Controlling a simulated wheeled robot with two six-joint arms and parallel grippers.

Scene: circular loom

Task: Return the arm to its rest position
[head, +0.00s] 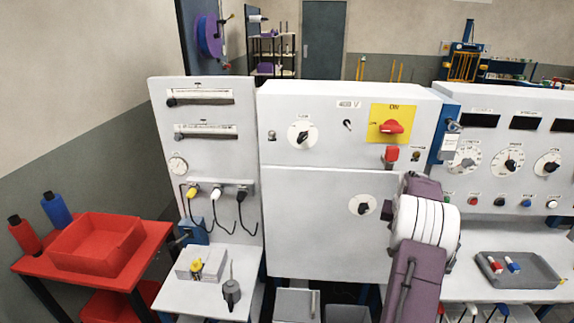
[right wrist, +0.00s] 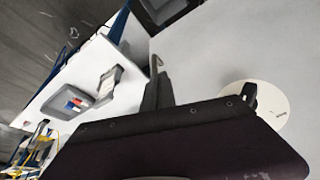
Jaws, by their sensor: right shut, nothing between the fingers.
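My right arm, purple with a white banded joint, reaches up from the bottom right of centre in the head view and stands in front of the grey cabinet (head: 320,225). Its gripper is hidden behind the arm there. In the right wrist view a dark purple body of mine fills the lower part, and my right gripper (right wrist: 155,85) shows as narrow dark grey fingers, together and empty. The black knob (right wrist: 249,98) on its white disc is just beyond the purple body. The same knob (head: 363,207) is left of the arm in the head view. My left gripper is not in view.
A red selector (head: 392,127) on a yellow plate and a red button (head: 391,153) sit above the arm. A grey tray (head: 520,270) with small coloured parts lies on the right bench. A red bin (head: 97,245) stands far left. Hanging cables (head: 215,205) are left of the cabinet.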

